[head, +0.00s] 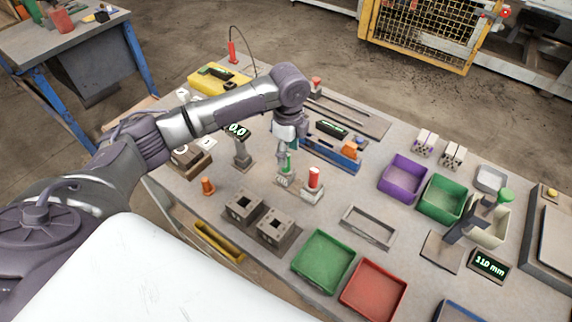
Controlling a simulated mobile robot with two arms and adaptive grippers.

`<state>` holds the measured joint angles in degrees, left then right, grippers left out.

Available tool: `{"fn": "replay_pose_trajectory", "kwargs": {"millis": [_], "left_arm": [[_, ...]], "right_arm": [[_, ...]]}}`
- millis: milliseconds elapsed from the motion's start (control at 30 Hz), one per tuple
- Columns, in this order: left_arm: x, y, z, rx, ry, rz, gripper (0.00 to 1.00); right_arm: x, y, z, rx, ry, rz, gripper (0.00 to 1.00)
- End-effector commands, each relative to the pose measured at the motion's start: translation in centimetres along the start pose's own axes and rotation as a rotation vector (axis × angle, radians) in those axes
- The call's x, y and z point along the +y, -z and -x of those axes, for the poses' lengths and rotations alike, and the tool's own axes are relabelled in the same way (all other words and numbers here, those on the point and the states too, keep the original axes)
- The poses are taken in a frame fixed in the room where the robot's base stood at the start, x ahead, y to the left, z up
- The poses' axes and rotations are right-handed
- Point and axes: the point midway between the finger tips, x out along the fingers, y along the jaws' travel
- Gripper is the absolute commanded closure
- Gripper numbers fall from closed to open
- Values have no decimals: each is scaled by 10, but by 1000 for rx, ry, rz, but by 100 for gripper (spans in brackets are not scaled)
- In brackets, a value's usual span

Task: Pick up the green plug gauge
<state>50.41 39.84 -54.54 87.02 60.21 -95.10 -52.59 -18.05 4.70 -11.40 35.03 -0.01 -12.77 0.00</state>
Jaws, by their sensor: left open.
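The green plug gauge (287,169) stands upright on a small grey block on the workbench, near the middle of the head view. My left gripper (284,153) points down right at its top and partly hides it. The gripper is open. I cannot tell whether its fingers are around the gauge or just above it. A red plug gauge (314,178) stands upright on a similar block just to the right. My right gripper is not in view.
Two grey hollow bricks (276,230) sit in front of the gauges. An orange piece (208,186) and a display stand (242,152) are to the left. Green (323,262), red (373,290) and purple (402,178) trays lie to the right, with an empty grey frame (368,227) between.

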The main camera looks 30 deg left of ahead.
Motion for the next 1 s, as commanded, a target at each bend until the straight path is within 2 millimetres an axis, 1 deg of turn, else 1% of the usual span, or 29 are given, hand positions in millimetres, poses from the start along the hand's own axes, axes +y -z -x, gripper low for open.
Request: {"fn": "replay_pose_trajectory", "kwargs": {"millis": [167, 300, 400, 500, 733, 767, 1000], "left_arm": [[1, -2, -11, -1, -2, 1, 44], [1, -7, -31, -1, -4, 1, 44], [1, -7, -46, 0, -2, 0, 44], [1, -7, -55, -1, -1, -1, 44], [0, -7, -57, -1, 1, -1, 44], [0, -7, -57, -1, 1, -1, 47], [0, -7, -56, -1, 1, -1, 87]], "right_arm": [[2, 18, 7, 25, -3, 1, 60], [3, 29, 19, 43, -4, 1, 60], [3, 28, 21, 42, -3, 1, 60], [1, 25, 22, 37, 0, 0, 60], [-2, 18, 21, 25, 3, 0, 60], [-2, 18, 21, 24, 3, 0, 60], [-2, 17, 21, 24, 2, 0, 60]]}}
